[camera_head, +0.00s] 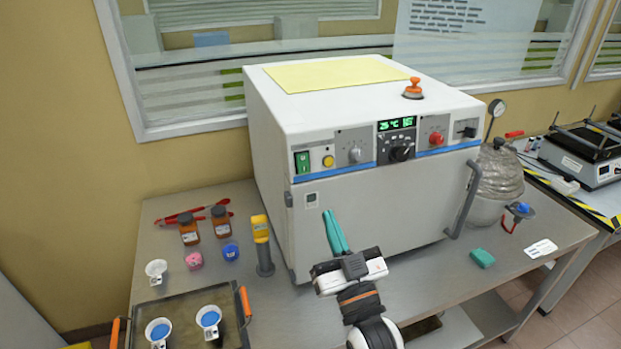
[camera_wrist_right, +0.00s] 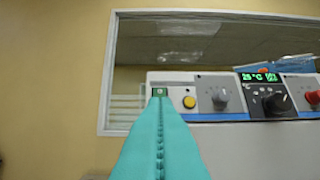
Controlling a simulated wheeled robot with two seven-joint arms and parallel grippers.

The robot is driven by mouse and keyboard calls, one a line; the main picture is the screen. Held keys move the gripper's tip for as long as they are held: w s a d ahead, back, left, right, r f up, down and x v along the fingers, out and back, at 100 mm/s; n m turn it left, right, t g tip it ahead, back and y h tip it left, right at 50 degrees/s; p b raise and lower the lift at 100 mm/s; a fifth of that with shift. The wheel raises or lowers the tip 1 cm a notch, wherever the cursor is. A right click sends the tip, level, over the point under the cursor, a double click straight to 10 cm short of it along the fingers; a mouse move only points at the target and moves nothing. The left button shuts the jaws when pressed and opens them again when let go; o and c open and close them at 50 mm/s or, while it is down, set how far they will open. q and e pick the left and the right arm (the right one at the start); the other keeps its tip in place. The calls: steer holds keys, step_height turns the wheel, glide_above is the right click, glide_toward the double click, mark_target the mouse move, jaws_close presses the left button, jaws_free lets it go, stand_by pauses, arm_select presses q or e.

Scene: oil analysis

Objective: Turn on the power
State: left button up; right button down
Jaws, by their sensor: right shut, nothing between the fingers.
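The white oven-like machine (camera_head: 375,190) stands on the grey table, its front panel facing me. Its green power switch (camera_head: 302,162) is at the left end of the panel, beside a yellow button (camera_head: 328,161). A display (camera_head: 396,124) above the black knob is lit with green characters. My right gripper (camera_head: 330,214) has teal fingers, shut and empty, pointing up in front of the machine's door, below and right of the switch. In the right wrist view the fingertips (camera_wrist_right: 160,98) overlap the lower part of the green switch (camera_wrist_right: 159,91); contact cannot be told. My left gripper is not in view.
A yellow-topped tool (camera_head: 262,240), brown bottles (camera_head: 189,230) and small jars stand left of the machine. A tray (camera_head: 178,296) with white cups is at front left.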

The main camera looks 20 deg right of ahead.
mark_target(305, 167)
steer(key=shift+w+a+r+p, duration=0.1)
steer(key=shift+w+r+p, duration=0.45)
steer(key=shift+w, duration=1.25)
steer(key=shift+w+r+p, duration=0.1)
steer(key=shift+w+p, duration=0.8)
steer(key=shift+w, duration=0.9)
steer(key=shift+w+a+r+p, duration=0.1)
steer(key=shift+w+r+p, duration=0.45)
steer(key=shift+w, duration=1.25)
steer(key=shift+f, duration=0.25)
steer(key=shift+w+f+b, duration=0.15)
steer(key=shift+f+b, duration=0.25)
steer(key=shift+b, duration=0.5)
steer(key=shift+w+t+b, duration=0.1)
steer(key=shift+t+b, duration=0.25)
steer(key=shift+t, duration=0.05)
steer(key=shift+r+p, duration=0.25)
steer(key=shift+p, duration=0.05)
